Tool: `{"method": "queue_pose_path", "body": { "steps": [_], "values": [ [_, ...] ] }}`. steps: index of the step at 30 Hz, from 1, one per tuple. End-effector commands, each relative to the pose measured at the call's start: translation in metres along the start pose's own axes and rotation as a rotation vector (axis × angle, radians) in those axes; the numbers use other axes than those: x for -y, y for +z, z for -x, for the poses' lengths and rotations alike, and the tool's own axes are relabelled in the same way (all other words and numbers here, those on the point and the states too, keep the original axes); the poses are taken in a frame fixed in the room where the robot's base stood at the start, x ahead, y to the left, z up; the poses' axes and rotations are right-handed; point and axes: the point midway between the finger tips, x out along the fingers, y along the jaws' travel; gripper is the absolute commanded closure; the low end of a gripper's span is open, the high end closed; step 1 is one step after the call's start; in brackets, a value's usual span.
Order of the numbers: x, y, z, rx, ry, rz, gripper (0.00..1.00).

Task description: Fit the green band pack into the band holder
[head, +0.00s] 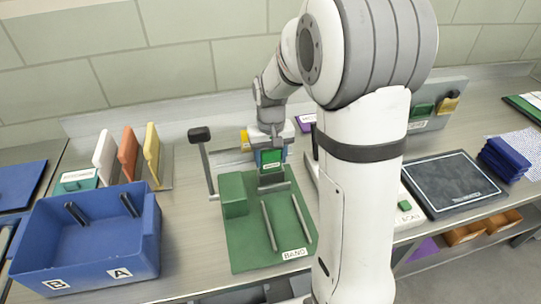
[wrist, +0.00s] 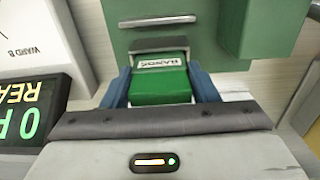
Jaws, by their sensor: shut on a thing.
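The green band pack (wrist: 160,88), with a white label reading BANDS, is between the two blue fingers of my gripper (wrist: 158,74) in the wrist view. My gripper (head: 271,153) is shut on it. In the head view the pack (head: 271,158) is upright over the far end of the green band holder (head: 252,250). The holder has a raised green block at its left, metal rods and a BAND label. In the wrist view the holder (wrist: 215,28) is just beyond the pack. I cannot tell whether pack and holder touch.
A black-knobbed lever (head: 204,160) stands left of the holder. A blue bin (head: 90,270) marked A and B is at the left, with upright coloured panels (head: 128,152) behind it. A dark scale pad (head: 452,190) is at the right. A lit display (wrist: 30,110) shows in the wrist view.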

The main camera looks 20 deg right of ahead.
Motion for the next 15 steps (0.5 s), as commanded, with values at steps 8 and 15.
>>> {"method": "queue_pose_path", "body": {
  "steps": [8,15],
  "values": [
    [0.0,0.0,-0.008,0.0,0.0,0.0,0.69],
    [0.001,0.0,-0.014,0.001,0.0,0.001,0.69]
  ]
}}
